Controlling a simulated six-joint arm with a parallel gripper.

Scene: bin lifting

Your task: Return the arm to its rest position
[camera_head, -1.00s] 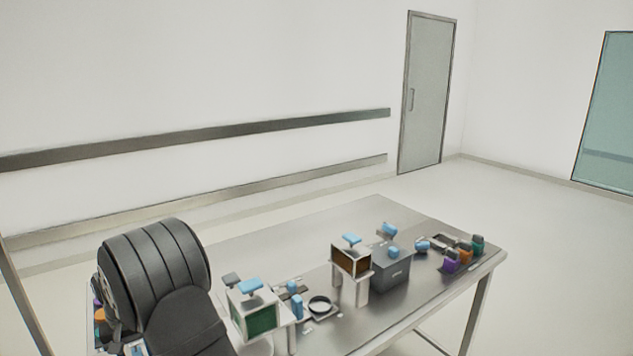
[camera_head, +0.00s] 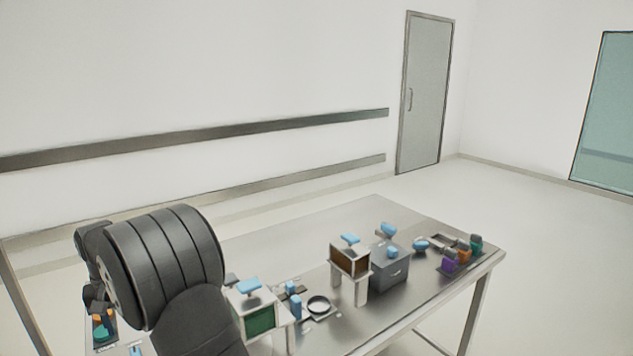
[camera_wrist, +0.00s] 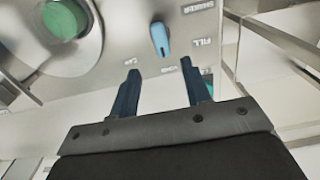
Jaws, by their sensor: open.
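My gripper (camera_wrist: 164,93) shows in the wrist view with its two dark blue fingers spread apart and nothing between them. Ahead of the fingertips is a grey panel (camera_wrist: 185,58) with a blue knob-like piece (camera_wrist: 159,40) and printed labels, one reading "FILL". In the head view my dark arm fills the lower left, and the gripper's fingers cannot be made out there.
The steel table (camera_head: 290,235) carries a white box with a green front (camera_head: 260,320), a brown-fronted box (camera_head: 350,262), a grey box (camera_head: 390,268) and small coloured pieces (camera_head: 462,253) at right. A round green item (camera_wrist: 65,18) is at upper left in the wrist view. The table's back left is bare.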

